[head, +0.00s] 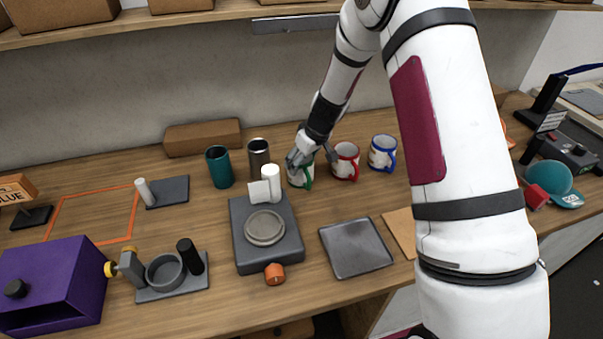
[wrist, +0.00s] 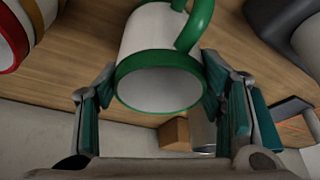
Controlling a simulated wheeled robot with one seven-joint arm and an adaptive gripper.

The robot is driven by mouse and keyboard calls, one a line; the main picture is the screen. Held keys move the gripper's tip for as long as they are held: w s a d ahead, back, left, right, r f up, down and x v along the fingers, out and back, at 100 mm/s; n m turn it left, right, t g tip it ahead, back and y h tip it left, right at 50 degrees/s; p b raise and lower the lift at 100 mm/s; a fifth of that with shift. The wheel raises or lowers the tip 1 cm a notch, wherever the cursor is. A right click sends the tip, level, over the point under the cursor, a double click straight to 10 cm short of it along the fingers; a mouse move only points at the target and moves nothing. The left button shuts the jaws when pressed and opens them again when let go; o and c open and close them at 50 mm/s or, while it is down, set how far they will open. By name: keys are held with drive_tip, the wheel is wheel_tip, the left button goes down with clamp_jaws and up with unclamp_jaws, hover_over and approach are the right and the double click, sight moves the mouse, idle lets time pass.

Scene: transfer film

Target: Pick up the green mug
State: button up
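The green mug (head: 301,179), white with a green rim and handle, stands on the wooden counter in the head view, partly hidden by my gripper (head: 308,160). In the wrist view the mug (wrist: 160,85) lies between my two fingers, its open green-rimmed mouth facing the camera and its handle at the top. One finger is on each side of the mug. The right finger's teal pad is very close to the mug's wall; a narrow gap shows at the left. The fingers are spread, and I see no clear grip on the mug.
A red-rimmed mug (head: 345,161) and a blue-rimmed mug (head: 382,153) stand to the right. A dark steel tumbler (head: 258,158) and a teal cup (head: 219,167) stand to the left. A grey scale-like device (head: 267,238) sits in front, beside a dark square tray (head: 355,248).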

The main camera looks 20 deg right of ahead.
drive_tip(key=c, duration=1.2)
drive_tip(key=shift+o, duration=0.2)
